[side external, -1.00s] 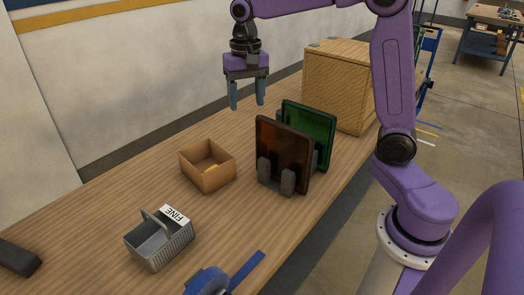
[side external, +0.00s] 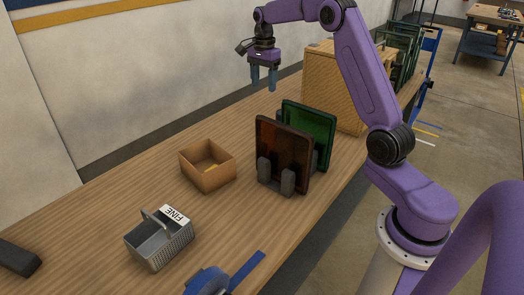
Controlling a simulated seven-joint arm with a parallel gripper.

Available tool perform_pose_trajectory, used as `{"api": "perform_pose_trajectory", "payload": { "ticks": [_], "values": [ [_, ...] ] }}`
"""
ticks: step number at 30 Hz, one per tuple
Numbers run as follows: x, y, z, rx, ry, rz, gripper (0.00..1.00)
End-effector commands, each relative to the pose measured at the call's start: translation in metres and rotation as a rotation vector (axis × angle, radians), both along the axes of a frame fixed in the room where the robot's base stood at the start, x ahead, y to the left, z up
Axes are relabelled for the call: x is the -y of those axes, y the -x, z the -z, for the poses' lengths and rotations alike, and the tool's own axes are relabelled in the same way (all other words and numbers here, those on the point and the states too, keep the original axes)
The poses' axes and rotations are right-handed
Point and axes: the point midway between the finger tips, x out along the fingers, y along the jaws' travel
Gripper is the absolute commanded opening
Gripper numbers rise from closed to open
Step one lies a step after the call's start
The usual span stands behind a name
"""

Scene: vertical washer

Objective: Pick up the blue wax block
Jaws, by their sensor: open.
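I cannot make out a blue wax block in the side external view; the panels, the wooden box or a container wall could hide it. My gripper (side external: 263,87) is open and empty, fingers pointing down. It hangs above the far part of the table, up and left of the green panel. A blue round item with a flat blue strip (side external: 246,272) lies at the near edge, cut by the frame; I cannot tell what it is.
A brown panel (side external: 282,150) and a green panel (side external: 318,128) stand upright in grey holders. A cardboard box (side external: 207,178) holds something yellowish. A grey basket labelled FINE (side external: 160,247) stands nearer. A wooden box (side external: 335,88) stands at the far end.

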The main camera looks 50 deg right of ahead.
Motion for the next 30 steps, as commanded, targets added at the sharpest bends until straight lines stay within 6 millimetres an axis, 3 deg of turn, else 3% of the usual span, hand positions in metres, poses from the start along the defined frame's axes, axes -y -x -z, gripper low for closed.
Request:
{"api": "perform_pose_trajectory", "payload": {
  "ticks": [12,20,30],
  "values": [
    [-0.001,0.001,0.083,-0.003,-0.001,-0.004,0.61],
    [-0.001,0.001,0.116,-0.002,-0.001,-0.004,0.61],
    [-0.001,0.001,0.179,-0.003,-0.001,-0.004,0.61]
  ]
}}
